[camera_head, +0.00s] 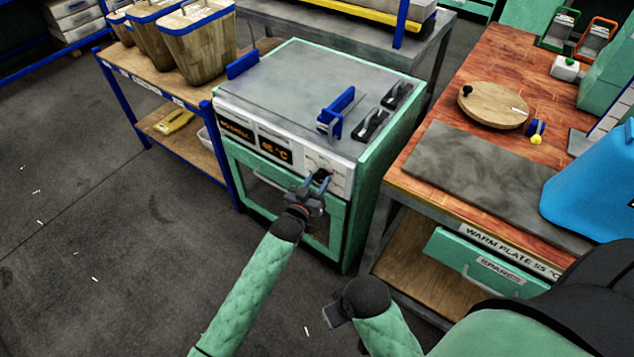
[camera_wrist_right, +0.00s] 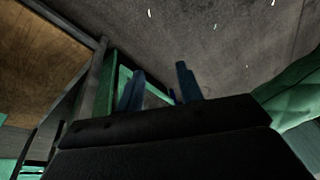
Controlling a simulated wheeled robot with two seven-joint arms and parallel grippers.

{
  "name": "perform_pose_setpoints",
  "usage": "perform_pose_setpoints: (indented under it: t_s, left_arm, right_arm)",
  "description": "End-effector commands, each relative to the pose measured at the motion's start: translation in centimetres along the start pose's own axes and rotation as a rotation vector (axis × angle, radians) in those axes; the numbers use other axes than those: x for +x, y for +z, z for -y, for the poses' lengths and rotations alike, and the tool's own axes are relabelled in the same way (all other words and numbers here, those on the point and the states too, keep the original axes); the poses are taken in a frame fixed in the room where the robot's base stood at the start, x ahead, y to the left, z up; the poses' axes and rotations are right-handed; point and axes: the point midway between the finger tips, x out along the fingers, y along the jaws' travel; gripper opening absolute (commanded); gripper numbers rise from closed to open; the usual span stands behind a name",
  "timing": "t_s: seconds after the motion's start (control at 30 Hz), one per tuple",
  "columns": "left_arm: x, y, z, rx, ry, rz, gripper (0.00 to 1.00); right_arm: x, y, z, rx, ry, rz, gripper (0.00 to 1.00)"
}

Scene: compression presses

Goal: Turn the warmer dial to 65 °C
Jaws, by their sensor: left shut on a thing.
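The warmer (camera_head: 290,90) is a green cabinet with a grey top and a white front panel. Its orange display (camera_head: 275,150) seems to read 45 °C. The dark dial (camera_head: 321,176) sits on the panel, right of the display, partly hidden by my left gripper (camera_head: 317,186). My left gripper is shut on the dial, reaching it from the front. My right gripper is low in front of the bench; in the right wrist view its two blue fingers (camera_wrist_right: 160,88) stand apart with nothing seen between them.
A wooden bench (camera_head: 510,70) stands to the right with a grey plate, a round board (camera_head: 493,105) and a blue container (camera_head: 595,185). A blue-framed shelf (camera_head: 165,85) with wooden bins is at the left.

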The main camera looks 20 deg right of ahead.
Motion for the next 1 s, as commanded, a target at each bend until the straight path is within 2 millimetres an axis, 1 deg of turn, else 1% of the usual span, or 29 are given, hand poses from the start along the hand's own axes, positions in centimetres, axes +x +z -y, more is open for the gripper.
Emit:
perform_pose_setpoints:
  t_s: [0.03, 0.13, 0.17, 0.23, 0.27, 0.53, 0.63, 0.83, 1.0]
  left_arm:
    - [-0.1, 0.3, 0.0, -0.001, -0.001, 0.005, 0.14]
    - [-0.1, 0.3, 0.0, -0.001, -0.001, 0.005, 0.14]
    - [-0.1, 0.3, 0.0, -0.001, -0.001, 0.005, 0.43]
    - [-0.1, 0.3, 0.0, -0.001, 0.000, 0.004, 0.57]
    - [-0.1, 0.2, 0.0, -0.001, 0.000, 0.004, 0.59]
    - [-0.1, 0.1, 0.0, -0.001, 0.000, 0.002, 0.59]
    - [-0.7, 0.2, 0.0, -0.001, 0.000, 0.001, 0.59]
    - [-3.5, 0.4, 0.0, -0.001, 0.000, 0.003, 0.59]
    - [-6.0, 0.3, 0.0, -0.001, 0.000, 0.003, 0.59]
  right_arm:
    - [0.0, 0.0, 0.1, 0.002, -0.002, -0.001, 0.36]
    - [0.0, -0.1, 0.3, 0.006, -0.006, -0.002, 0.36]
    - [0.0, -0.1, 0.3, 0.007, -0.007, -0.002, 0.36]
    - [0.0, -0.1, 0.4, 0.008, -0.007, -0.003, 0.36]
    - [0.0, -0.1, 0.3, 0.008, -0.007, -0.003, 0.36]
    - [0.0, 0.0, 0.1, 0.002, -0.002, 0.000, 0.36]
    - [0.2, 0.1, 0.0, -0.002, 0.000, 0.000, 0.36]
    - [1.1, 0.1, 0.1, -0.011, -0.006, -0.017, 0.36]
    - [1.9, -0.2, 1.0, -0.017, -0.024, -0.039, 0.36]
